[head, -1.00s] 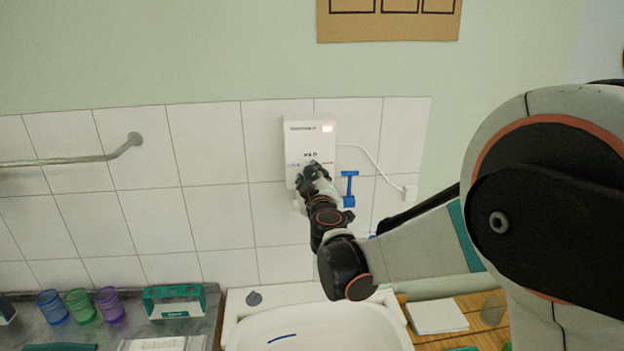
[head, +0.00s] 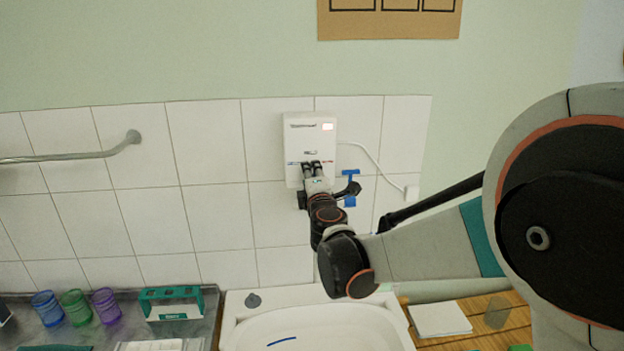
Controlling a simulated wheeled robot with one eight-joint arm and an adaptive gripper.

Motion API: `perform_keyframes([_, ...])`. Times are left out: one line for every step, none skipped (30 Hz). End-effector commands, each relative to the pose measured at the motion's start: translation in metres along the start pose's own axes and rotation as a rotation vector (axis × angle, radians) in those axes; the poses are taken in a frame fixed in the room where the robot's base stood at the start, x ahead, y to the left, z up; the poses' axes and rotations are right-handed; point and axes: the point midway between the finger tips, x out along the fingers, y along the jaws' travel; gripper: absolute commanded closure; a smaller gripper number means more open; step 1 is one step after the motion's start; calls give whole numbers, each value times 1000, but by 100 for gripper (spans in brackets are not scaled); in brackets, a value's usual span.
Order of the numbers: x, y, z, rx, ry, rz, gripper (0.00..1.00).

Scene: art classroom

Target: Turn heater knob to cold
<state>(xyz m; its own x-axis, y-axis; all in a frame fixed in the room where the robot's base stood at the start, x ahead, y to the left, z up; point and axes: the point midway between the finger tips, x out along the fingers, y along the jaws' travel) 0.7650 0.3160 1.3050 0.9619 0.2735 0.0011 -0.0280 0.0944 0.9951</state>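The white water heater (head: 297,130) hangs on the tiled wall near the middle of the head view, with a lit reddish-white light at its upper right. A blue mark shows at the left of its lower front and a red mark at the right. My gripper (head: 311,166) is at the lower front of the heater, its two dark fingers side by side and pointing up at the panel. The knob is largely or wholly hidden behind the fingers, so its setting cannot be read. I cannot tell whether the fingers grip it.
A white sink (head: 300,325) is below. Coloured cups (head: 75,307) and a green-framed box (head: 172,301) stand on the left counter. A metal rail (head: 80,157) is on the left wall. A white cable (head: 368,157) runs right.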

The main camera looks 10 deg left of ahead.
Motion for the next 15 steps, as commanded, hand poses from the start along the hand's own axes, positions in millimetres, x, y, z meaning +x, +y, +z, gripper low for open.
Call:
perform_keyframes([-1, -2, 0, -41, 0, 0, 90])
perform_keyframes([-1, -2, 0, -69, 0, 0, 90])
perform_keyframes([-1, -2, 0, -107, 0, 0, 90])
perform_keyframes([-1, -2, 0, -136, 0, 0, 90])
perform_keyframes([-1, -2, 0, -164, 1, 0, 90])
perform_keyframes([-1, -2, 0, -202, 1, 0, 90])
perform_keyframes([-1, -2, 0, -231, 1, 0, 90])
perform_keyframes([-1, -2, 0, -259, 1, 0, 90])
perform_keyframes([-1, -2, 0, -297, 1, 0, 90])
perform_keyframes([-1, -2, 0, -325, 1, 0, 90])
perform_keyframes([-1, -2, 0, -354, 1, 0, 90])
perform_keyframes([-1, -2, 0, -392, 1, 0, 90])
perform_keyframes([-1, -3, 0, -420, 1, 0, 90])
perform_keyframes([-1, -3, 0, -449, 1, 0, 90])
perform_keyframes([-1, -3, 0, -487, 1, 0, 90])
